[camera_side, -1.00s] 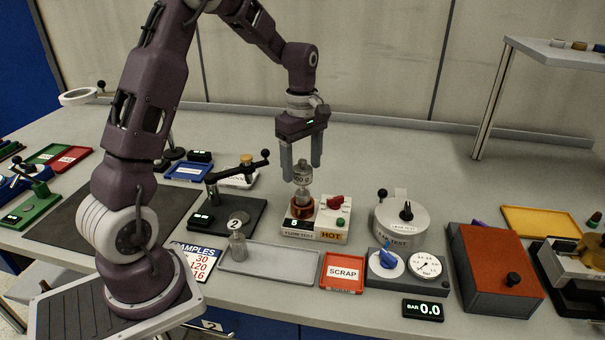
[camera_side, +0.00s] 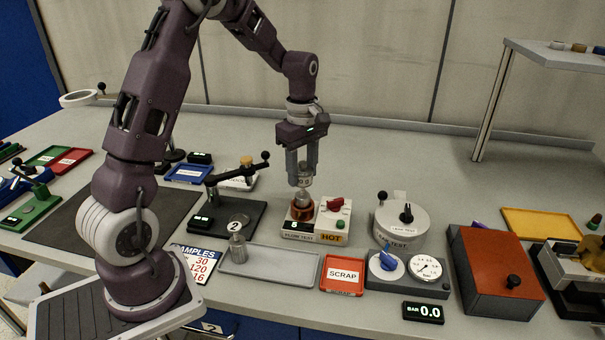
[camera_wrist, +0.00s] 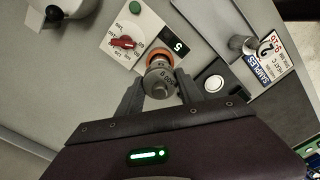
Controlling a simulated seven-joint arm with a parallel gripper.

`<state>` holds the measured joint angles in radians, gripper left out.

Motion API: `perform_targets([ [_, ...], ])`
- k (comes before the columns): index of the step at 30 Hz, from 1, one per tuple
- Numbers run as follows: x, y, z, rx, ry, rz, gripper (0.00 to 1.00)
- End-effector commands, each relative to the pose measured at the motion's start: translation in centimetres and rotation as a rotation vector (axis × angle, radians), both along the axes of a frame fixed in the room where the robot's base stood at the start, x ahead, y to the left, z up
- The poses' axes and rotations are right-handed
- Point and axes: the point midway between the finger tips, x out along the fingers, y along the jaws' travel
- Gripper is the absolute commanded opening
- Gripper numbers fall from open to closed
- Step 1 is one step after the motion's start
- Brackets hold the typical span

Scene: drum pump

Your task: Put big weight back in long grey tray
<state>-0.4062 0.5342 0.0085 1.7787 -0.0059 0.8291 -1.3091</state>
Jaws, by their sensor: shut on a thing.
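The big weight (camera_side: 304,171) is a grey metal cylinder on top of the flow test unit, above its copper-coloured ring (camera_side: 302,210). It also shows in the wrist view (camera_wrist: 160,82), with lettering on its top. My gripper (camera_side: 302,180) points straight down over the unit, with its fingers shut on the weight's upper part. In the wrist view the fingers (camera_wrist: 158,88) stand on both sides of the weight. Whether the weight still rests on the part below it cannot be told.
A small metal weight marked 2 (camera_side: 237,245) stands by the tray's left end. The red scrap tray (camera_side: 342,274) is to its right. A black stand with a lever arm (camera_side: 236,178) is close left of my gripper. The leak test pot (camera_side: 402,222) stands right.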

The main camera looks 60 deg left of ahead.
Motion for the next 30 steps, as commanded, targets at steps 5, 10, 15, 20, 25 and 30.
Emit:
perform_targets([
  [5, 0.2, 0.1, 2.9, 0.004, -0.008, 0.001, 0.0],
  [10, 0.2, 0.0, 7.2, 0.003, -0.008, -0.001, 0.0],
  [15, 0.1, 0.0, 10.0, 0.003, -0.006, 0.0, 0.0],
  [20, 0.0, 0.0, 11.7, 0.001, -0.003, 0.0, 0.0],
  [25, 0.0, 0.0, 12.7, 0.001, -0.003, 0.0, 0.0],
  [30, 0.0, -0.1, 12.8, 0.001, -0.001, -0.005, 0.0],
])
